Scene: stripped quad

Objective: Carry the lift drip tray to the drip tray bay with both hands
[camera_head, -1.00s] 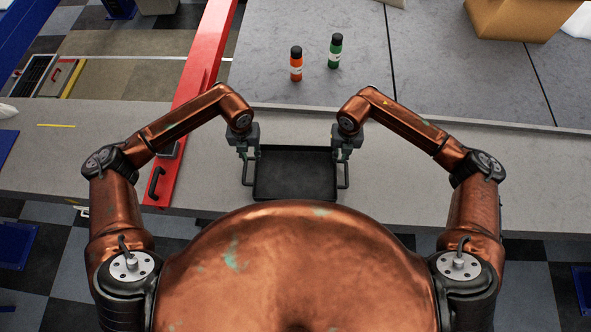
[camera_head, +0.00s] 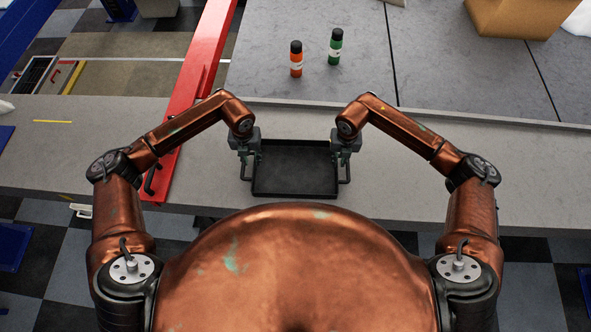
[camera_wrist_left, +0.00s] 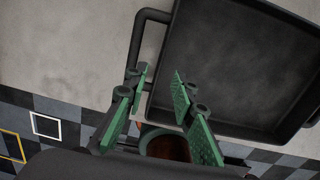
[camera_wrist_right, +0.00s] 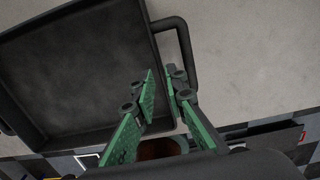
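The lift drip tray (camera_head: 295,172) is a shallow black rectangular tray near the front of the grey counter. It has a dark bar handle on each side; whether it rests on the counter is hard to tell. My left gripper (camera_head: 253,156) is at its left side, with fingers apart (camera_wrist_left: 160,76) beside the left handle (camera_wrist_left: 134,48) and over the tray's edge. My right gripper (camera_head: 337,156) is at its right side, with a narrower gap between its fingers (camera_wrist_right: 160,74) beside the right handle (camera_wrist_right: 186,48). Neither gripper visibly clamps a handle. I cannot identify the drip tray bay.
A red beam (camera_head: 196,95) crosses the counter left of the tray. An orange bottle (camera_head: 296,60) and a green bottle (camera_head: 335,47) stand behind, with a cardboard box (camera_head: 512,18) at the back right. The counter (camera_head: 550,170) right of my arms is clear.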

